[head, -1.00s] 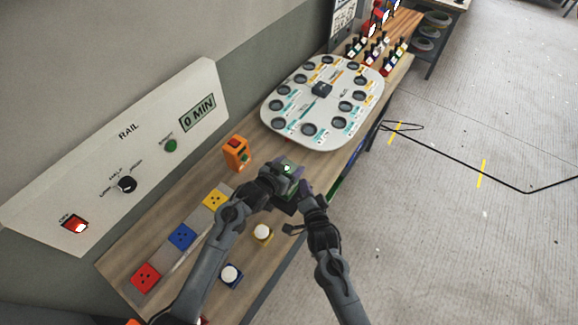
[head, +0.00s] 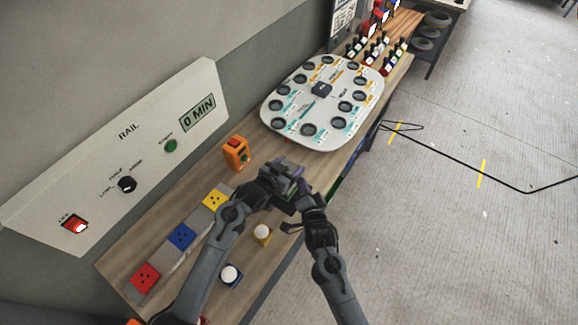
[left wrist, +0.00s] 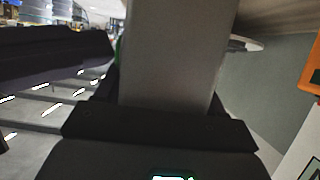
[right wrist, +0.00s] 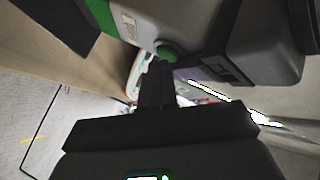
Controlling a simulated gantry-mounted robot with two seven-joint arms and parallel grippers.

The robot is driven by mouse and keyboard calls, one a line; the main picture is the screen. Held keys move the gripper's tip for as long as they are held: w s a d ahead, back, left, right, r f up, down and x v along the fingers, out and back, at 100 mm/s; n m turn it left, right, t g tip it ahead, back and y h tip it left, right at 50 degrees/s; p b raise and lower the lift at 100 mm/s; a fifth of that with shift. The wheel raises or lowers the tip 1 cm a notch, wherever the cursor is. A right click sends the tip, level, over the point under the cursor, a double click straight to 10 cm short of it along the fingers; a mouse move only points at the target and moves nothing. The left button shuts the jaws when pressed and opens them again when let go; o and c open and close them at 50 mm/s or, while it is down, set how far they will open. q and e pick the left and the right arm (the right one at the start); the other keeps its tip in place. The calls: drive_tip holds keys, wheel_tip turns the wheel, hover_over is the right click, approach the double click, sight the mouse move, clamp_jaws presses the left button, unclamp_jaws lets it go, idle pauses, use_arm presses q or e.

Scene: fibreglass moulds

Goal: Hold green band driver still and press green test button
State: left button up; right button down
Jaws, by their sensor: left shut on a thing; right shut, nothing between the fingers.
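The driver shows as a grey body (left wrist: 165,60) filling the middle of the left wrist view, with a sliver of green at its left edge. My left gripper (head: 284,180) is shut on it, holding it above the bench. In the right wrist view the driver's grey underside (right wrist: 190,18) carries a green band (right wrist: 100,14) and a round green button (right wrist: 168,50). My right gripper (right wrist: 157,80) is shut and empty, its fingertips at the lower edge of that button. I cannot tell whether they touch it. In the head view the grippers largely hide the driver.
An orange device (head: 236,152) stands on the bench behind the grippers. Red (head: 145,277), blue (head: 182,237) and yellow (head: 215,200) blocks are at left. Two white-topped buttons (head: 262,233) (head: 231,274) sit nearer the front edge. A white board with round holes (head: 280,122) lies beyond.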

drive_tip(key=shift+s, duration=0.1)
drive_tip(key=shift+s+d, duration=0.15)
drive_tip(key=shift+d, duration=0.2)
drive_tip(key=shift+s+d, duration=0.55)
drive_tip(key=shift+d, duration=0.25)
drive_tip(key=shift+s+d, duration=0.6)
drive_tip(key=shift+d, duration=0.2)
drive_tip(key=shift+s+d, duration=0.55)
drive_tip(key=shift+d, duration=0.25)
idle(0.8)
drive_tip(key=w+a, duration=0.3)
drive_tip(key=a, duration=0.2)
drive_tip(key=shift+w, duration=0.25)
idle(0.8)
drive_tip(key=shift+a, duration=0.1)
idle(1.9)
